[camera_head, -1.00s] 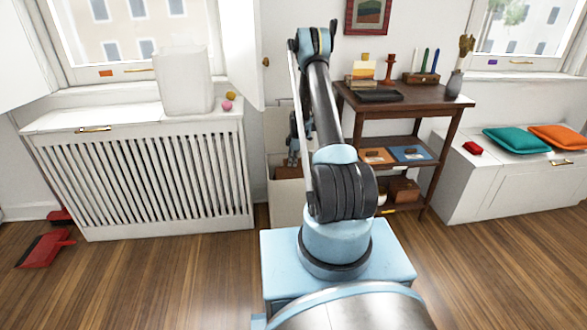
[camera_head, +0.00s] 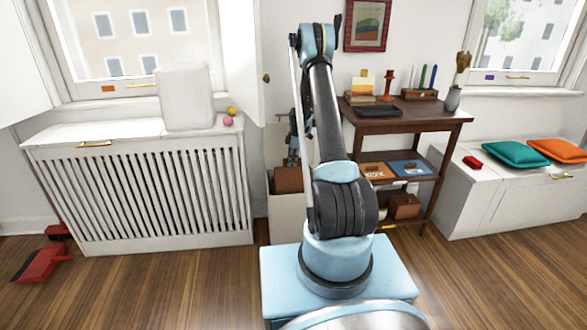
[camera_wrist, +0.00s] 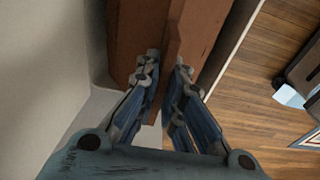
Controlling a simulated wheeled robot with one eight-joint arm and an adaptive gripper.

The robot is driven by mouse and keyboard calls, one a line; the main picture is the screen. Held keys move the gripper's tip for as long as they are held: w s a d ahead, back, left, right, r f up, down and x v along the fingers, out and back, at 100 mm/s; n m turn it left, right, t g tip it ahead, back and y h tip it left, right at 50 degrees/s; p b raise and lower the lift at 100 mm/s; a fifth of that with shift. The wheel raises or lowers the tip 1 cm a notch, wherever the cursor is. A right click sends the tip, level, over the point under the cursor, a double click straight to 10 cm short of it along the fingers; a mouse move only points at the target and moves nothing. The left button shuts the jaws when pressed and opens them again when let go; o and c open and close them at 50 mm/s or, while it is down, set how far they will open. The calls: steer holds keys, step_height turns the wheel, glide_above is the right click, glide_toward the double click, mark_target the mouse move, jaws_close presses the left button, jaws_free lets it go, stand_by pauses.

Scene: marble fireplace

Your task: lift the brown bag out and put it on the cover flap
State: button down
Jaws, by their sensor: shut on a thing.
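The brown bag (camera_head: 288,180) shows in the head view at the rim of a tall white bin (camera_head: 284,222), partly behind my arm. In the wrist view the bag (camera_wrist: 208,32) fills the upper middle, and my gripper (camera_wrist: 165,68) is shut on its raised brown ridge. The bag's lower part seems to be near or just above the bin's rim; whether it is fully clear I cannot tell. A white flap (camera_head: 70,131) with a brass handle lies flat on top of the slatted radiator cover at the left.
A white container (camera_head: 185,98) and two small balls (camera_head: 228,121) stand on the right part of the radiator cover. A dark wooden shelf table (camera_head: 420,112) is right of the bin. A red dustpan (camera_head: 40,264) lies on the floor. The flap's left part is clear.

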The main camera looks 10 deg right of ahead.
step_height(320, 180, up, 21)
steer(key=shift+r, duration=0.15)
stand_by(1.4)
steer(key=s, duration=3)
stand_by(0.5)
